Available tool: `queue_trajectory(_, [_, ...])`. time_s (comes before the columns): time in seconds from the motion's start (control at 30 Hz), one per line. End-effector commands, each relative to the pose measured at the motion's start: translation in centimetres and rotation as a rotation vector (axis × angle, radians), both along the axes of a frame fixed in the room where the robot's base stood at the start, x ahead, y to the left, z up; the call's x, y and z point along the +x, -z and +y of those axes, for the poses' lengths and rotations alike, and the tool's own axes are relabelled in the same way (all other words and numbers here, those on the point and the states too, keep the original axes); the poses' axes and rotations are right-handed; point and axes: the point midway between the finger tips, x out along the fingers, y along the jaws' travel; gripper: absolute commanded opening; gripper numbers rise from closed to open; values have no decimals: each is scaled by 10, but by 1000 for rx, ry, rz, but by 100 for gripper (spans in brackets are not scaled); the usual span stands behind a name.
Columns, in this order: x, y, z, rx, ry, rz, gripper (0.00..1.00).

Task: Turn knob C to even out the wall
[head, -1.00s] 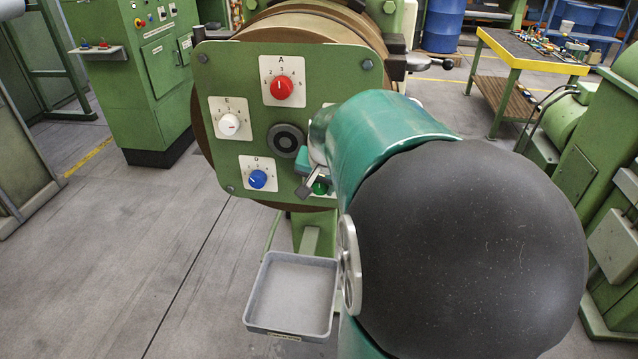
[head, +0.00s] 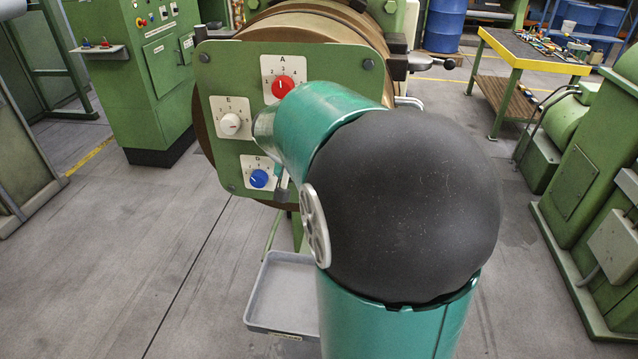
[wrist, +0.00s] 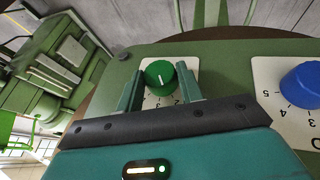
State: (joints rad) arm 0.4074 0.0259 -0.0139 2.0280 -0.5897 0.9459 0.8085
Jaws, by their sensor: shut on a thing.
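In the wrist view a green knob (wrist: 158,70) with a white pointer line sits on a white numbered dial plate (wrist: 150,103) at the panel's edge. Its letter is hidden by my gripper, so I cannot read whether it is C. My gripper (wrist: 161,79) has one teal finger on each side of this knob and is shut on it. The pointer line runs roughly up and down in the picture. In the head view my arm hides the green knob and most of my gripper. The wall's evenness cannot be seen.
The green panel (head: 330,62) also carries a red knob (head: 283,87), a white knob (head: 230,124) and a blue knob (head: 259,178); the blue one also shows in the wrist view (wrist: 302,84), close right. A grey tray (head: 262,290) is below. Floor at left is clear.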

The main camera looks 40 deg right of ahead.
Motion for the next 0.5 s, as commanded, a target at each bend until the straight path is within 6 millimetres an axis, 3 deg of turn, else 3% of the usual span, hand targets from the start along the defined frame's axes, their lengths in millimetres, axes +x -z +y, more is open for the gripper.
queue_trajectory(0.5, [2, 2, 1, -117, 1, 153, 14])
